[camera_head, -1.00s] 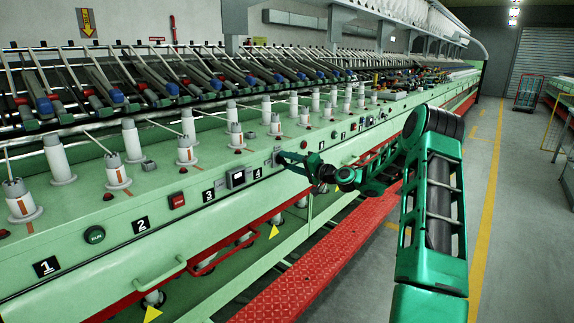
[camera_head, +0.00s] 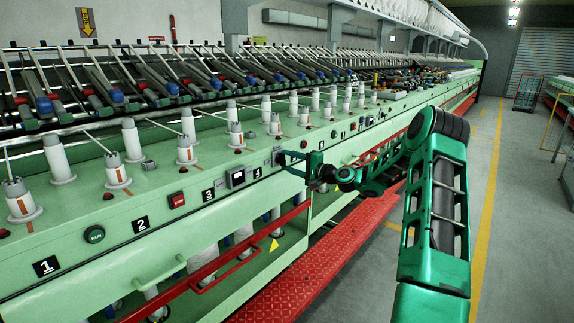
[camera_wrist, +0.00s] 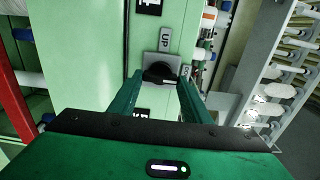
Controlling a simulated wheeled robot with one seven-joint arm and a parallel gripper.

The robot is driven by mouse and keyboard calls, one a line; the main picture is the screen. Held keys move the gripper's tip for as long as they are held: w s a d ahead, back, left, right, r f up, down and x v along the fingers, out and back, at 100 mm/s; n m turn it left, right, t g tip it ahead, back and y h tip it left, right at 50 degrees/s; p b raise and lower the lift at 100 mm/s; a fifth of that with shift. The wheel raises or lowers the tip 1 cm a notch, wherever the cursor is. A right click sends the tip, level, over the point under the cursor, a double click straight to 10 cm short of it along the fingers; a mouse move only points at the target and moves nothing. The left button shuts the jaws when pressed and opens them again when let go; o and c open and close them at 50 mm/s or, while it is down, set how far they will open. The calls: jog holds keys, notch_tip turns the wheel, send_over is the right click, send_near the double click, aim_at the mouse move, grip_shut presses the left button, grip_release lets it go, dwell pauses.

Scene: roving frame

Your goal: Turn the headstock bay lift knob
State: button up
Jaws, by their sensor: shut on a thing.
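The lift knob (camera_wrist: 160,74) is a black rotary handle on a grey square plate, in the middle of the wrist view. In the head view my gripper (camera_head: 287,158) reaches the green panel just right of the number 4 label (camera_head: 257,171). The knob is largely hidden there by the fingers.
The long green machine (camera_head: 120,265) carries white bobbins and numbered buttons. A red rail (camera_head: 250,250) runs along its lower front, above a red tread-plate step (camera_head: 300,278).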

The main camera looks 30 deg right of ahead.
jog(key=shift+d+f, duration=0.2)
jog(key=shift+d, duration=0.2)
jog(key=o, duration=1)
jog(key=shift+o, duration=0.2)
jog(key=shift+a, duration=0.15)
jog(key=shift+s+r, duration=0.1)
jog(key=v, duration=1)
jog(key=shift+s, duration=0.3)
